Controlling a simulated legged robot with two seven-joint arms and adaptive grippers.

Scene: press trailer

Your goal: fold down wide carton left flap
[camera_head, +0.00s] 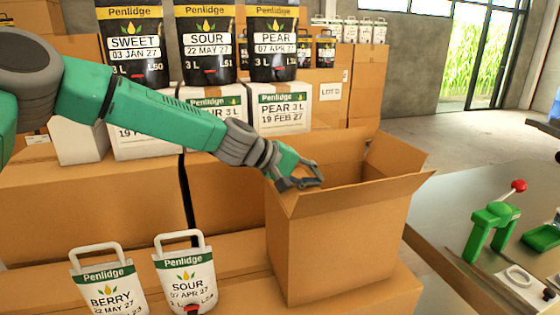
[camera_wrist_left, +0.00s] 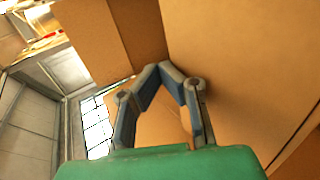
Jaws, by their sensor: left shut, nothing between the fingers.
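The wide carton (camera_head: 335,250) stands open-topped at the centre right of the head view. Its left flap (camera_head: 281,196) shows at the left rim, partly hidden behind my gripper. The front flap (camera_head: 365,193) slants outward, the back flap (camera_head: 325,150) stands up, and the right flap (camera_head: 396,158) stands raised. My left gripper (camera_head: 313,178) is at the carton's left rim, by the left flap; contact cannot be told. In the left wrist view its fingers (camera_wrist_left: 165,70) are shut and empty, with brown cardboard (camera_wrist_left: 235,60) close around them. My right gripper is not in view.
White pouches (camera_head: 186,275) stand on boxes left of the carton. Black pouches (camera_head: 207,45) and white boxes (camera_head: 283,110) are stacked behind my left arm. A table (camera_head: 455,230) with a green press (camera_head: 490,225) is at the right. Open floor lies behind it.

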